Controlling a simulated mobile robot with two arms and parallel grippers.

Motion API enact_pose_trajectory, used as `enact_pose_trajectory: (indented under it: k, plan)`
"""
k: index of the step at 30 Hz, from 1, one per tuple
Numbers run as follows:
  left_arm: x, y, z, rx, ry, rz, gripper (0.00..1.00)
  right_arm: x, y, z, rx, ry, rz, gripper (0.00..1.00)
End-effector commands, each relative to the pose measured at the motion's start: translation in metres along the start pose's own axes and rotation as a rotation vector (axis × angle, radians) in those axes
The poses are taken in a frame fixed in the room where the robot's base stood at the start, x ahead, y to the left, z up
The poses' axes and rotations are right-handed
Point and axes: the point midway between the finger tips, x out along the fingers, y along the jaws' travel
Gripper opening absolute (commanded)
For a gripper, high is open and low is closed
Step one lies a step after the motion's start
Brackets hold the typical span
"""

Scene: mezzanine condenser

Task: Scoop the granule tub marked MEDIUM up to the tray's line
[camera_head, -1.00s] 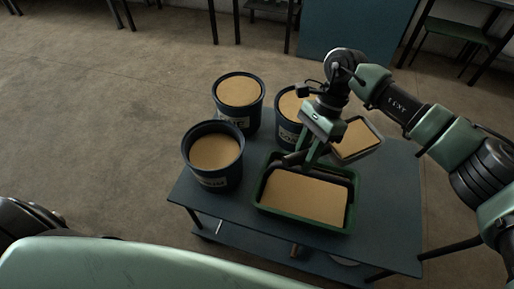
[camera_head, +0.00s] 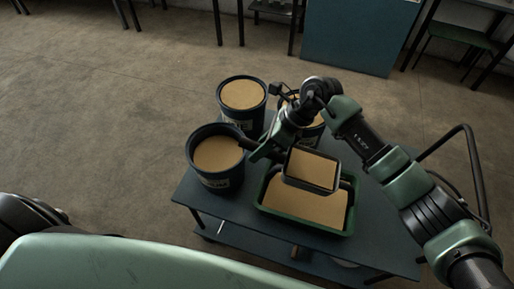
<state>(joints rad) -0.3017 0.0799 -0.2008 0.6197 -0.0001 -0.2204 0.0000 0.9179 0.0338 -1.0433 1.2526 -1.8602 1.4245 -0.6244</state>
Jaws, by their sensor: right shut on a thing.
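The tub marked MEDIUM (camera_head: 203,172) is dark blue, stands at the table's left front and holds tan granules; only the end of its label reads clearly. The green tray (camera_head: 300,223) lies to its right with a layer of tan granules in it. I cannot make out the tray's line. My right gripper (camera_head: 266,151) is shut on the dark handle of a scoop (camera_head: 310,186). The scoop's rectangular pan is full of tan granules and is held roughly level above the tray's back part, hiding some of it. My left gripper is out of view.
A second granule tub (camera_head: 233,122) stands behind the MEDIUM one. A third tub (camera_head: 317,136) is partly hidden behind my right arm. The blue table (camera_head: 385,215) is bare at its right side. The floor to the left is open.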

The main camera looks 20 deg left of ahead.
Motion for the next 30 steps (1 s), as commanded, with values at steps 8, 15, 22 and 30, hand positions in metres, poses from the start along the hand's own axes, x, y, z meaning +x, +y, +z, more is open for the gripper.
enact_pose_trajectory:
  k: [8,15,22,30]
  plan:
    - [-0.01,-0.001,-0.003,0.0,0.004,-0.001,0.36,-0.018,0.004,0.003,-0.019,-0.095,0.005,0.0]
    - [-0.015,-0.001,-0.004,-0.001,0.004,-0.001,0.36,-0.032,0.007,0.004,-0.036,-0.173,0.009,0.0]
    - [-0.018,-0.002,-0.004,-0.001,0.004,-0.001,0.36,-0.044,0.009,0.006,-0.051,-0.248,0.015,0.0]
    - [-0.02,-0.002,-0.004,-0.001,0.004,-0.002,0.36,-0.058,0.012,0.003,-0.069,-0.336,0.02,0.0]
